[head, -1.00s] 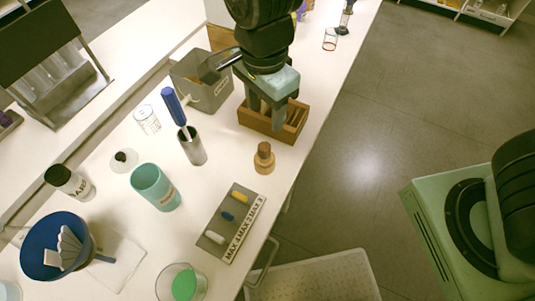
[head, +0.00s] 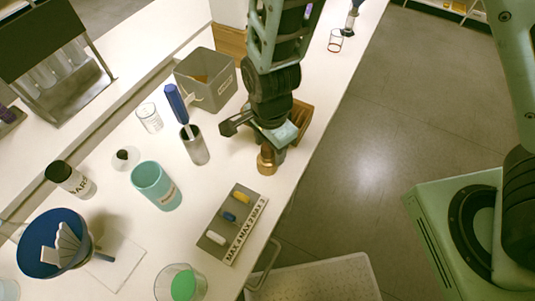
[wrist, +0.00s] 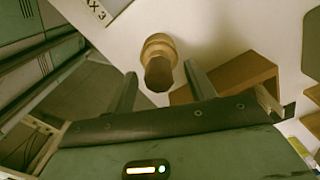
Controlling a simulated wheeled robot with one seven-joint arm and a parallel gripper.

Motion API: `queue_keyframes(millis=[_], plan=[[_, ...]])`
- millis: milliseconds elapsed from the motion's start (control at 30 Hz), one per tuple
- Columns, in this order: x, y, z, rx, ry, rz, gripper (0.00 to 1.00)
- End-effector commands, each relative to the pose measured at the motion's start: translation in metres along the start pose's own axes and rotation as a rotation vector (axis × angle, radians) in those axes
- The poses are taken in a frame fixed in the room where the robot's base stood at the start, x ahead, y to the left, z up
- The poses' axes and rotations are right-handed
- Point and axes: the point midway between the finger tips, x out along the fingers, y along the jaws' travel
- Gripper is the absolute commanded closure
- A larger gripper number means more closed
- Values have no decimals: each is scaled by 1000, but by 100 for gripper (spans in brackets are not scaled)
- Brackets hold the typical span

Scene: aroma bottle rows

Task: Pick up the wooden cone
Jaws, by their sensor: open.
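The wooden cone (head: 266,160) stands upright on the white counter near its right edge, with a pale wide base and a darker narrow top. My gripper (head: 275,151) is right over and behind it in the head view, partly hiding its top. In the wrist view the cone (wrist: 158,62) lies between and just beyond the two fingertips of my gripper (wrist: 160,75). The fingers are apart and do not visibly touch it.
A wooden box (head: 302,115) stands close behind the cone, beside the right finger in the wrist view (wrist: 235,78). A labelled tray with small coloured pieces (head: 213,238) lies in front. A metal cup (head: 197,150) stands to the left. The counter edge is close on the right.

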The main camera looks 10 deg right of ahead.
Motion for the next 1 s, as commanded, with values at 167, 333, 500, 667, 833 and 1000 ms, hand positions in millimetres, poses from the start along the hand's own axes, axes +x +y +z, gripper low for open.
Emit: queue_keyframes(millis=[167,333,500,667,833,1000], plan=[[1,0,0,-1,0,-1,45],[1,0,0,0,0,-1,79],[1,0,0,0,0,-1,93],[0,0,0,-1,0,-1,93],[-17,-1,1,-3,-1,-5,93],[-51,-1,1,-3,-2,-6,93]])
